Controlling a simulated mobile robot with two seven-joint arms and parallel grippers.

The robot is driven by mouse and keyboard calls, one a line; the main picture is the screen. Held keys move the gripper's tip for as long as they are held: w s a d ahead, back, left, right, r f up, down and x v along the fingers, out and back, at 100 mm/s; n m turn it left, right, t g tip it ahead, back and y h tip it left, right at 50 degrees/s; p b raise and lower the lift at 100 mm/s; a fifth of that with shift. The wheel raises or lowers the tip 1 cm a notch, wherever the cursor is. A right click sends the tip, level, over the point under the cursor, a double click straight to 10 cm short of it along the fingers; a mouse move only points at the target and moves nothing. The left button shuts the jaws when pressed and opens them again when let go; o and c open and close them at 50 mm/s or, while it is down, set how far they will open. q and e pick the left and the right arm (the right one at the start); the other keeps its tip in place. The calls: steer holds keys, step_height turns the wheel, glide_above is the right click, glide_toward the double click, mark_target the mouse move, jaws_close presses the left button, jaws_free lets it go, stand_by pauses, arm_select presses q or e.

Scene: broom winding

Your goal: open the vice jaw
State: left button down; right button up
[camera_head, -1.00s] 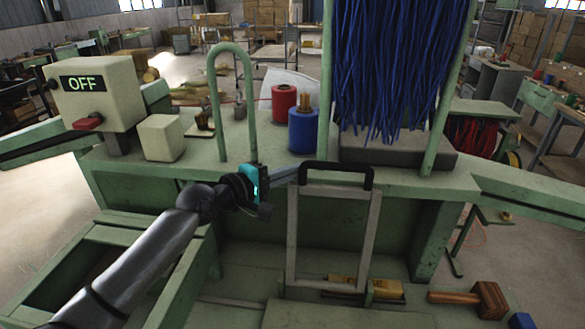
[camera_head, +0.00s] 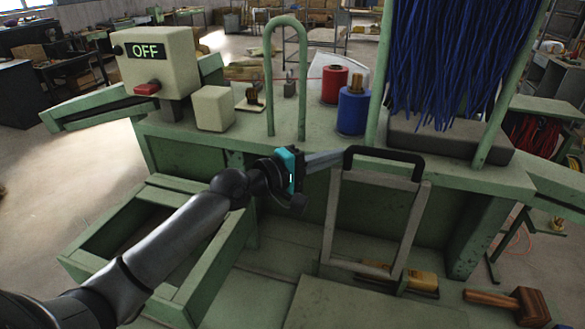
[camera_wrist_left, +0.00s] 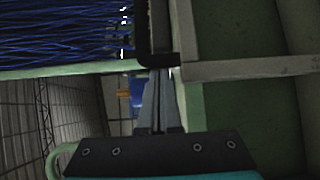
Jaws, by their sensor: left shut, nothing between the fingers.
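A grey upright frame with a black bar handle (camera_head: 385,153) across its top stands at the front of the green machine; I take it for the vice jaw. Its grey side bar (camera_head: 331,215) runs down to the lower shelf. My left gripper (camera_head: 338,157) is shut and empty, its fingertips at the left corner of the black handle. In the left wrist view the shut fingers (camera_wrist_left: 158,78) reach to the black handle's corner (camera_wrist_left: 160,60). I cannot tell whether they touch it. My right gripper is not in view.
The green bench top (camera_head: 235,142) carries an OFF switch box (camera_head: 160,65), a red spool (camera_head: 334,84), a blue spool (camera_head: 353,110) and a green hoop (camera_head: 268,80). Blue bristles (camera_head: 450,60) hang at the right. A wooden mallet (camera_head: 525,305) lies below. An open drawer (camera_head: 130,225) is at the left.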

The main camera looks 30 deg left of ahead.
arm_select(q)
steer(key=f+b+v, duration=0.1)
steer(key=b+v, duration=0.2)
steer(key=v, duration=1)
steer(key=shift+s+a+r+b, duration=0.3)
steer(key=shift+r+b, duration=0.1)
steer(key=shift+r, duration=0.1)
